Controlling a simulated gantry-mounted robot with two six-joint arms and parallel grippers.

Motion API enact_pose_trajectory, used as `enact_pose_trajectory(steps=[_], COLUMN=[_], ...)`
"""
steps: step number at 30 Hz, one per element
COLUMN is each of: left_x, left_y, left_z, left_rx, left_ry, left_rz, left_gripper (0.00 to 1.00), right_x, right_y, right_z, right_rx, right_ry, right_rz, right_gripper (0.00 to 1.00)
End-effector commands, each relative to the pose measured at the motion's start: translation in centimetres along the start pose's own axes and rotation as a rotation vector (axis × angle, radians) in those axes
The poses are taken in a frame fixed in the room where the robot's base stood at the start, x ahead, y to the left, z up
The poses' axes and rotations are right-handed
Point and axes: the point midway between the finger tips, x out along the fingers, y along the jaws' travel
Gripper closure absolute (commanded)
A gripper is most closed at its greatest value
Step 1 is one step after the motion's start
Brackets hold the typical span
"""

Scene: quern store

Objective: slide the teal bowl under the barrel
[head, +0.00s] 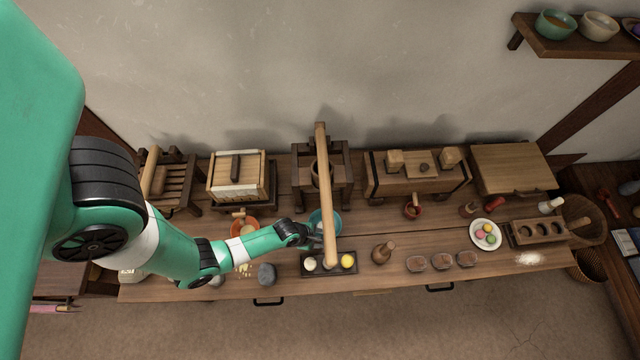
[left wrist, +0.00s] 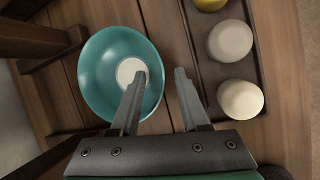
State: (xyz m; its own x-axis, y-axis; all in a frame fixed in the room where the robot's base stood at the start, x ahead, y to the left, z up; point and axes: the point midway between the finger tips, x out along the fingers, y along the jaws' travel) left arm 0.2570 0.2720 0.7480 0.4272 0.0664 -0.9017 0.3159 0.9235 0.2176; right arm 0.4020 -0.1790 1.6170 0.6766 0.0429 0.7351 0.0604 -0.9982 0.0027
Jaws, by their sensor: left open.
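The teal bowl (head: 337,220) stands on the bench in front of the wooden press frame, partly hidden by the long wooden beam. In the left wrist view the bowl (left wrist: 92,80) is upright, with a white round patch inside. My left gripper (head: 315,237) is open at the bowl's near side. In the left wrist view its fingers (left wrist: 160,76) straddle the rim: one over the inside, one outside. Contact cannot be told. The barrel (head: 316,174) seems to be the round wooden part within the press frame, largely hidden by the beam. My right gripper is not in view.
A dark tray (head: 330,272) with pale and yellow balls lies close beside the bowl; it also shows in the left wrist view (left wrist: 205,60). The beam (head: 325,200) slants over the bowl area.

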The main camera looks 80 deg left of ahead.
Motion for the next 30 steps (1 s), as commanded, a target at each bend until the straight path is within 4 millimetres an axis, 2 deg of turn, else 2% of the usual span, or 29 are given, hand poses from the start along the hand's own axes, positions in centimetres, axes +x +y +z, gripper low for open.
enact_pose_trajectory(steps=[8,11,16,30], left_x=[0.13,0.13,0.12,0.14], left_y=[0.01,0.01,0.01,-0.03], left_z=[0.03,0.02,0.01,-0.03], left_rx=[0.000,0.000,0.000,-0.001], left_ry=[0.000,0.000,0.000,0.001], left_rz=[0.000,0.000,0.000,-0.001], left_gripper=[0.55,0.69,1.00,1.00], right_x=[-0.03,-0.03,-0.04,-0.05], right_y=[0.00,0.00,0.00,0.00], right_z=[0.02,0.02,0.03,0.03], right_rx=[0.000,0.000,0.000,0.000], right_ry=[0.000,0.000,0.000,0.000], right_rz=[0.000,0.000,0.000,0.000], right_gripper=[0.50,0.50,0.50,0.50])
